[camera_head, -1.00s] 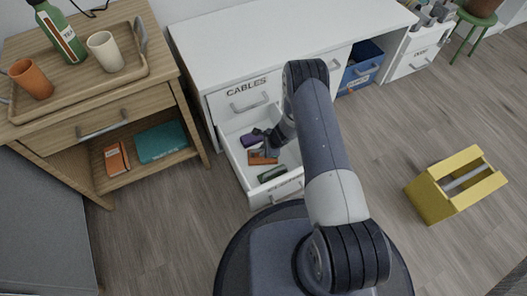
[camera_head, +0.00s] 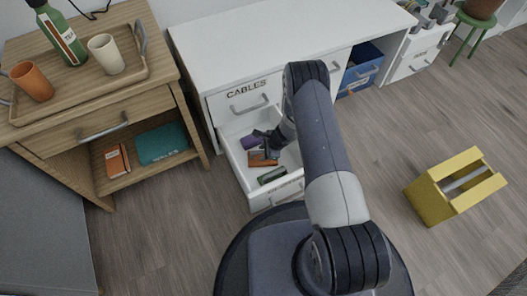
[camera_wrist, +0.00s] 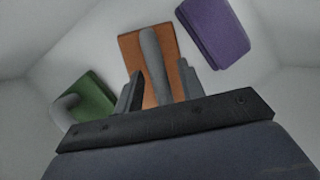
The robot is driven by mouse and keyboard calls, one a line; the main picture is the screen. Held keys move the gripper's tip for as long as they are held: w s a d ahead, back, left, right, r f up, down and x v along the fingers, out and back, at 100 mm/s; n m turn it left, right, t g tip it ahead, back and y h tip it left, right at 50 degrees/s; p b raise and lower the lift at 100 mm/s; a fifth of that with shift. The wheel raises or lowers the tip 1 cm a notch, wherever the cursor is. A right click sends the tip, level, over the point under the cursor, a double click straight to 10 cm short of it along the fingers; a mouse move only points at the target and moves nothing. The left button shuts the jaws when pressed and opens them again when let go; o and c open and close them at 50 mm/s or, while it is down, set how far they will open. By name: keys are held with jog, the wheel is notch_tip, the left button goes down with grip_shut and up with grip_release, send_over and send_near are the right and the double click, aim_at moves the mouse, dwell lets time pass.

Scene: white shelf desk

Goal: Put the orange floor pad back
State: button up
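The orange floor pad (camera_head: 262,160) lies in the open lower drawer (camera_head: 233,156) of the white desk. In the wrist view it is an orange block (camera_wrist: 133,49) with a grey bar along its top. My gripper (camera_head: 267,142) is inside the drawer area, above the pad. In the wrist view my gripper (camera_wrist: 162,88) has its two fingers apart, with the grey bar showing between them. I cannot tell whether the fingers touch it. A purple block (camera_wrist: 215,30) lies to the right of the pad and a green block (camera_wrist: 90,98) to the left.
The white desk (camera_head: 270,45) has an upper drawer labelled CABLES (camera_head: 243,98). A blue bin (camera_head: 362,68) stands at its right. A wooden stand (camera_head: 165,80) is on the left, with an orange box (camera_head: 117,160) on its shelf. A yellow caddy (camera_head: 440,190) stands on open floor.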

jog(key=p+v, duration=0.3)
jog(key=v, duration=0.9)
jog(key=shift+p, duration=0.35)
jog(key=shift+a, duration=0.1)
jog(key=shift+c, duration=0.4)
